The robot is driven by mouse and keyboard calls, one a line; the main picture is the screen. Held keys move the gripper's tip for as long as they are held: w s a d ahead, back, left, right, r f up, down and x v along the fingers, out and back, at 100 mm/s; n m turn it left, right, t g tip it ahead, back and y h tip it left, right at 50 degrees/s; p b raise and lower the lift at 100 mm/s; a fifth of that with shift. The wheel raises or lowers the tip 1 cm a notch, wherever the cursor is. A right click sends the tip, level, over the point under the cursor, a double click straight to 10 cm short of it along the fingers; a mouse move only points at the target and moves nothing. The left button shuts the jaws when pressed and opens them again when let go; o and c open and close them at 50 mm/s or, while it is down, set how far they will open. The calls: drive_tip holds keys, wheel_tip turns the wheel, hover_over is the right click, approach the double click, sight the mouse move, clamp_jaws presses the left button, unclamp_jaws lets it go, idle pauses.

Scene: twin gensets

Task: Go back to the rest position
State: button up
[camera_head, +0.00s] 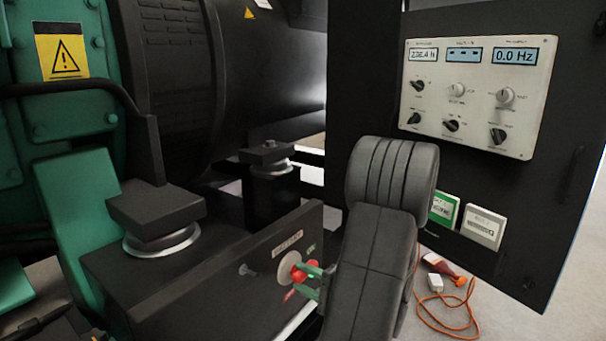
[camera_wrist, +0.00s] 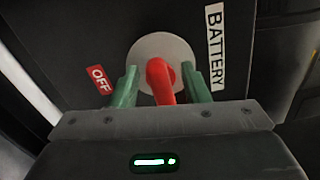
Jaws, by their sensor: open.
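My gripper (camera_head: 312,281) is at the front of the black battery box, with its green fingers around a red switch handle (camera_head: 297,270). In the wrist view, the fingers of my gripper (camera_wrist: 167,88) stand apart on either side of the red handle (camera_wrist: 161,82), with a visible gap on each side. The handle sits on a round pale plate (camera_wrist: 150,48). A red OFF label (camera_wrist: 100,78) is to its left and a white BATTERY label (camera_wrist: 215,45) to its right. My dark arm hides part of the box's right end.
A black cabinet with a control panel (camera_head: 473,95) stands at the right; its display reads 0.0 Hz. Green and white plates (camera_head: 444,208) are below it. An orange cable (camera_head: 440,315) lies on the floor. The green and black genset (camera_head: 165,70) fills the left.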

drive_tip(key=shift+r+m+p, duration=0.2)
drive_tip(key=shift+m+p, duration=0.5)
drive_tip(key=shift+p, duration=0.5)
drive_tip(key=shift+r+m+p, duration=0.2)
drive_tip(key=shift+m+p, duration=0.5)
drive_tip(key=shift+p, duration=0.5)
drive_tip(key=shift+m+p, duration=0.4)
drive_tip(key=shift+p, duration=0.1)
drive_tip(key=shift+f, duration=0.15)
drive_tip(key=shift+f, duration=0.15)
